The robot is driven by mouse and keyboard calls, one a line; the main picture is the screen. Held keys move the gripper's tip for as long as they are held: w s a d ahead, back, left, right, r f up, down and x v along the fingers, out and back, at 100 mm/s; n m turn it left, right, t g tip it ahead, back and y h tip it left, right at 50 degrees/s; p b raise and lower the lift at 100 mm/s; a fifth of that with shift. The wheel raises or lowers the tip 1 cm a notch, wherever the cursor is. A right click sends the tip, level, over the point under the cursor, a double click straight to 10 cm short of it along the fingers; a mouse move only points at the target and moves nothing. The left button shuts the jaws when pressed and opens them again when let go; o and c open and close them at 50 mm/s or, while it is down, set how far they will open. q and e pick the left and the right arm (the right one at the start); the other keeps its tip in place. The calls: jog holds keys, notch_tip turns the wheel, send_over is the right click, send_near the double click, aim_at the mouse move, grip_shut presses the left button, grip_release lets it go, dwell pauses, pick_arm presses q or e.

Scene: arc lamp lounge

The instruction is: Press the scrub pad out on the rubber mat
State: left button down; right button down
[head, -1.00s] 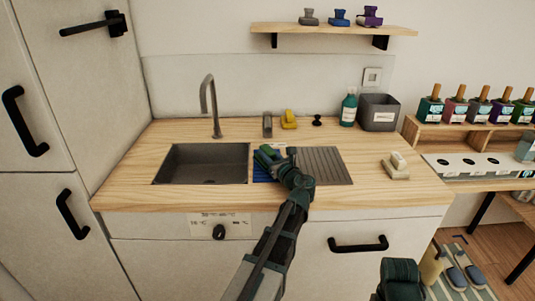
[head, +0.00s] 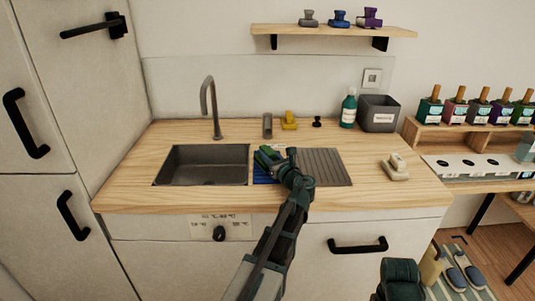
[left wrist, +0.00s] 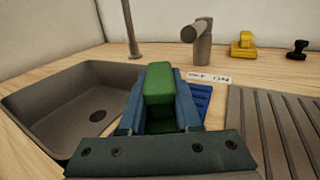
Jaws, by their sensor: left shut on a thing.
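My left gripper (head: 271,158) is shut on a green scrub pad (left wrist: 158,84), a block-like piece held between its two blue-grey fingers. The pad is over or on the blue rubber mat (left wrist: 203,98), which lies between the sink and the ribbed drainer. The mat also shows in the head view (head: 261,178), partly covered by the gripper. I cannot tell whether the pad touches the mat, as its underside is hidden.
The sink (head: 176,165) is left of the mat, the ribbed drainer (head: 326,165) right. Behind stand a small grey spout (head: 267,126), a yellow stamp-like piece (head: 289,121) and a small black one (head: 317,122). A beige block (head: 395,168) is at right. Counter in front is clear.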

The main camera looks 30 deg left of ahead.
pick_arm(q)
jog(key=shift+r+p, duration=2.85)
jog(key=shift+r, duration=0.35)
